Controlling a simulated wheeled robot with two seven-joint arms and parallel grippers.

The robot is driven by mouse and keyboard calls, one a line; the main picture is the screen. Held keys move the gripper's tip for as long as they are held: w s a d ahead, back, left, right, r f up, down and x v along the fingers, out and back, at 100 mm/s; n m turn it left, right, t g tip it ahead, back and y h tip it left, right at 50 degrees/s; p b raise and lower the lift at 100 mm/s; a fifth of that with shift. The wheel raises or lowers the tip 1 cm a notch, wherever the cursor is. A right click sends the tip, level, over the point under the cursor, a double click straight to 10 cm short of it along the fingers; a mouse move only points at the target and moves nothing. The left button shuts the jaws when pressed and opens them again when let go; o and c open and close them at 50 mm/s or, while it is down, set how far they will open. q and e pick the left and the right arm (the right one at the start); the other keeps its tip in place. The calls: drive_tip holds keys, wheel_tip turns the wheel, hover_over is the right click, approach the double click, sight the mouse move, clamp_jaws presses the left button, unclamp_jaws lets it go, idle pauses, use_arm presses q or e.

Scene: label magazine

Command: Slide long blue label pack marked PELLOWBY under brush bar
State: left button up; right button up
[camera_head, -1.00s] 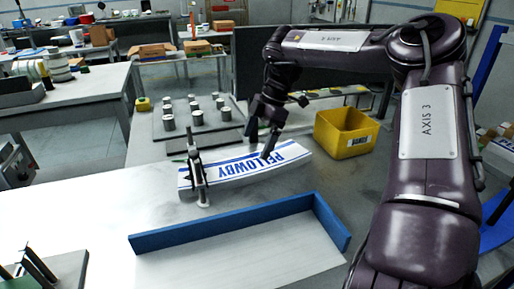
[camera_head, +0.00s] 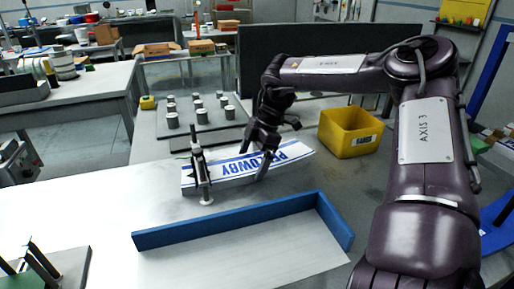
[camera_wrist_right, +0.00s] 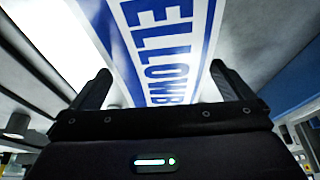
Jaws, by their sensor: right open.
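The long white and blue label pack marked PELLOWBY (camera_head: 220,175) lies on the table, running from lower left to upper right. The brush bar (camera_head: 201,178) stands across its left end, and a short bit of pack shows to the left of the bar. My right gripper (camera_head: 254,170) is low over the middle of the pack, hiding some letters. In the right wrist view the gripper (camera_wrist_right: 163,88) is open, with one finger on each side of the pack (camera_wrist_right: 165,45); contact cannot be told. My left gripper is not in view.
A blue-edged tray (camera_head: 235,225) lies in front of the pack. A yellow bin (camera_head: 347,135) stands behind right. A grey plate (camera_head: 190,140) with several metal cylinders is behind the bar. A pronged fixture (camera_head: 45,270) is at the lower left. The table left of the bar is clear.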

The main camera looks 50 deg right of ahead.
drive_tip(key=shift+a+f, duration=0.15)
drive_tip(key=shift+f, duration=0.25)
